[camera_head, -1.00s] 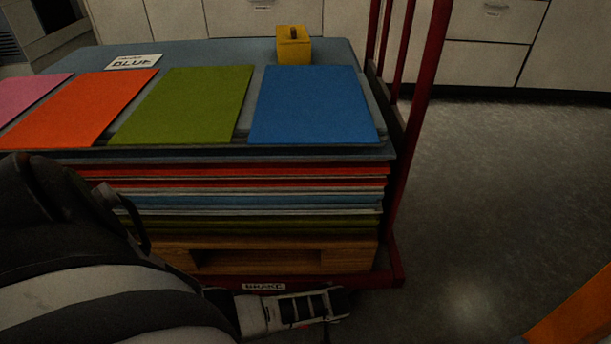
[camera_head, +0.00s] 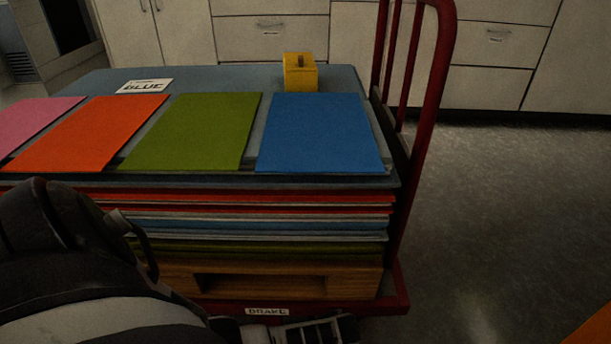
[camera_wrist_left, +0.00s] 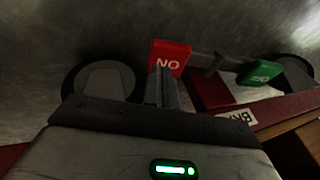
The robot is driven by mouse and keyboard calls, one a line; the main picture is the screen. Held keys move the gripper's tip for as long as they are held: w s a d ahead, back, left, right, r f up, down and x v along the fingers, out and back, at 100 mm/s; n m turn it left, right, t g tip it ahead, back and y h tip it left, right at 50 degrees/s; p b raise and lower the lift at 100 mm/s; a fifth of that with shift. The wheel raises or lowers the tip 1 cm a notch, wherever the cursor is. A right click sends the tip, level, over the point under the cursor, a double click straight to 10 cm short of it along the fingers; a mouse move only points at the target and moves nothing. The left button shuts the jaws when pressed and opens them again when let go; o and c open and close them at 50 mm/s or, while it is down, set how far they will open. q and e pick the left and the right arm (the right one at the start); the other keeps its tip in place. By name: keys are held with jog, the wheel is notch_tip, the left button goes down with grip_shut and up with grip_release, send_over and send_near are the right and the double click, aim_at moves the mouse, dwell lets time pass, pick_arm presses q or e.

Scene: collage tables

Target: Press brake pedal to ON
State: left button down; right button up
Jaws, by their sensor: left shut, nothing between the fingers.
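In the left wrist view, a red pedal plate (camera_wrist_left: 171,57) shows letters that read ON upside down. A green plate (camera_wrist_left: 260,72) with small, hard-to-read letters sits to its right, joined by a grey bar (camera_wrist_left: 210,60). My left gripper (camera_wrist_left: 160,80) is shut and empty, with its tips at the red plate's near edge; I cannot tell whether they touch. In the head view, my left gripper (camera_head: 318,331) is at the bottom edge, just below the BRAKE label (camera_head: 267,311) on the red cart frame. The pedal is hidden there. My right gripper is not in view.
The red cart (camera_head: 404,290) carries stacked coloured sheets (camera_head: 320,132) and a yellow box (camera_head: 300,72). Dark wheels (camera_wrist_left: 104,82) flank the pedal in the wrist view. Open floor (camera_head: 490,220) lies right of the cart. An orange edge (camera_head: 592,328) shows at lower right.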

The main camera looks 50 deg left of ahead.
pick_arm(q)
jog(key=p+v, duration=0.2)
jog(key=v, duration=0.3)
jog(key=shift+r, duration=0.2)
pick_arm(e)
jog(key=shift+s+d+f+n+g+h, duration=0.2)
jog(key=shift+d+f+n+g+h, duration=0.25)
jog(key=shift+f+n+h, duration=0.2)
